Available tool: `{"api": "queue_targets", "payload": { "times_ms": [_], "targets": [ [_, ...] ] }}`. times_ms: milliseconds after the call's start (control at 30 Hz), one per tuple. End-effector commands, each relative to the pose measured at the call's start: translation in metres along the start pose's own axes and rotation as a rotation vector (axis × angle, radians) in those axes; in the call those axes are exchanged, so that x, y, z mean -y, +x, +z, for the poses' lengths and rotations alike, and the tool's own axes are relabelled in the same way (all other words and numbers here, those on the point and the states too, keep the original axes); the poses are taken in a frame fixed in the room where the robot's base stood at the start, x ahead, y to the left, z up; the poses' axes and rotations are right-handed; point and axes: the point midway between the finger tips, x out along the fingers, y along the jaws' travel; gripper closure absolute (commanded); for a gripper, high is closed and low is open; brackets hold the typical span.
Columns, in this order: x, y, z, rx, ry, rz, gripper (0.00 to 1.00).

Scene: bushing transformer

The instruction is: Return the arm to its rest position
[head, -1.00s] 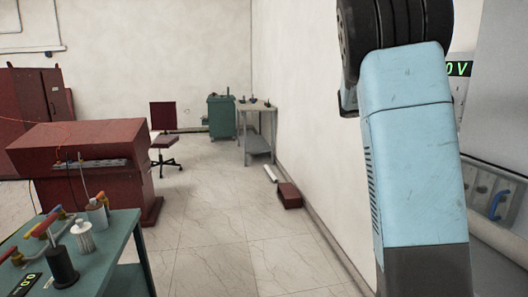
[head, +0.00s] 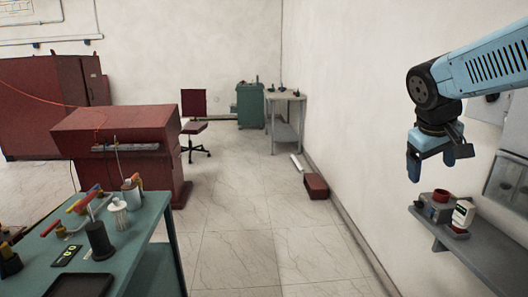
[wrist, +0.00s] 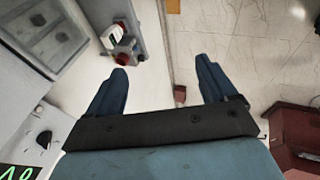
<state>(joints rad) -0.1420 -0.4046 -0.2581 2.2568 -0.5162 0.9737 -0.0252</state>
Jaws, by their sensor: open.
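My gripper (head: 430,168) hangs at the right of the head view, fingers pointing down, at the end of my light blue arm. It is in the air in front of the right wall, above and to the left of a grey wall shelf (head: 470,262). In the wrist view my gripper (wrist: 165,85) shows two blue fingers spread well apart. Nothing is between them; the floor and the shelf's edge lie beyond.
The shelf carries a small red and grey device (head: 437,207) and a white meter (head: 463,213). A teal table (head: 140,228) with bushings stands at left front. A maroon desk (head: 125,150), chair (head: 194,105) and floor box (head: 316,186) stand farther back. The middle floor is clear.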

Motion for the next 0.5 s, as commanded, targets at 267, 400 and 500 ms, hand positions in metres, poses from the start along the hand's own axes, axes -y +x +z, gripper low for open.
{"api": "queue_targets", "payload": {
  "times_ms": [267, 400, 500],
  "targets": [
    [0.084, -0.036, 0.051, -0.126, 0.130, -0.205, 0.15],
    [0.118, -0.048, 0.070, -0.168, 0.183, -0.280, 0.15],
    [0.135, -0.052, 0.079, -0.188, 0.208, -0.314, 0.15]
  ]
}}
